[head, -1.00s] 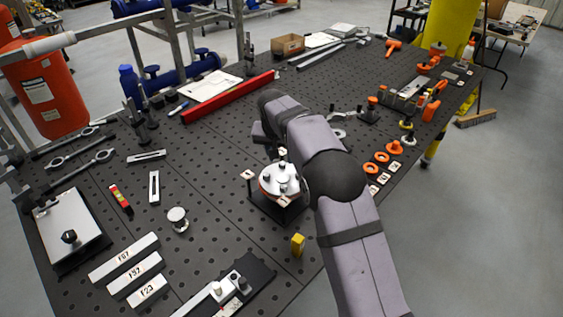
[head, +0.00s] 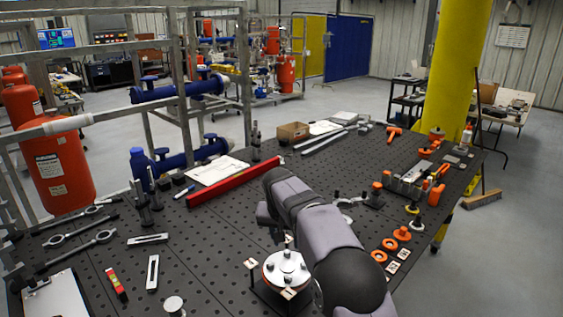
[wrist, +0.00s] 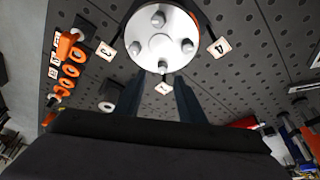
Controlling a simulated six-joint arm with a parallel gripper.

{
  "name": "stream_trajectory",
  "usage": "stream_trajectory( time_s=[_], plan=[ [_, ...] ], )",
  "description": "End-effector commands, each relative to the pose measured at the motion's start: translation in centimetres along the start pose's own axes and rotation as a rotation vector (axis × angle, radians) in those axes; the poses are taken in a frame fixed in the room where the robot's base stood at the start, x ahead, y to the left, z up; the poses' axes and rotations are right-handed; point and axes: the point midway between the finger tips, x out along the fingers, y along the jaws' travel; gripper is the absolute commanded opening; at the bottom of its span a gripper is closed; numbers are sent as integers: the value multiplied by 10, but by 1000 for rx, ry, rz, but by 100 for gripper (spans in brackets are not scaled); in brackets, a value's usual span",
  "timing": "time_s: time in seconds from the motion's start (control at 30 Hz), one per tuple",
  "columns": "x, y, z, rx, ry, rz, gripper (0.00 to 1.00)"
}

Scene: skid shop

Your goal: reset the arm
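My arm (head: 312,232) reaches over the black perforated table (head: 213,235) in the head view, bent at a dark joint. My gripper is hidden or too unclear to make out there. In the wrist view, my gripper (wrist: 160,82) shows two dark fingers set apart with no object held between them. Beyond the fingertips is a round silver flange (wrist: 160,48) with several studs, with numbered tags around it. In the head view this flange (head: 287,266) sits on a dark stand beside my arm, partly cut off by it.
A red bar (head: 232,182) and white papers (head: 216,170) lie left of my arm. Orange rings (head: 402,233) and tags lie to the right. Black posts (head: 150,205) stand at the left back. A yellow column (head: 459,65) rises behind the table's right corner.

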Motion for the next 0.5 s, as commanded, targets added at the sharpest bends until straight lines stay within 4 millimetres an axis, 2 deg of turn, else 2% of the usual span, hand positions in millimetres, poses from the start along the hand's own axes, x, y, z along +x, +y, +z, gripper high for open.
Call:
stream_trajectory(
  time_s=[0.17, 0.27, 0.5],
  plan=[
    [-5, 27, 21, -28, -41, 7, 36],
    [-8, 50, 44, -51, -78, 10, 36],
    [-18, 108, 120, -113, -174, 6, 36]
  ],
)
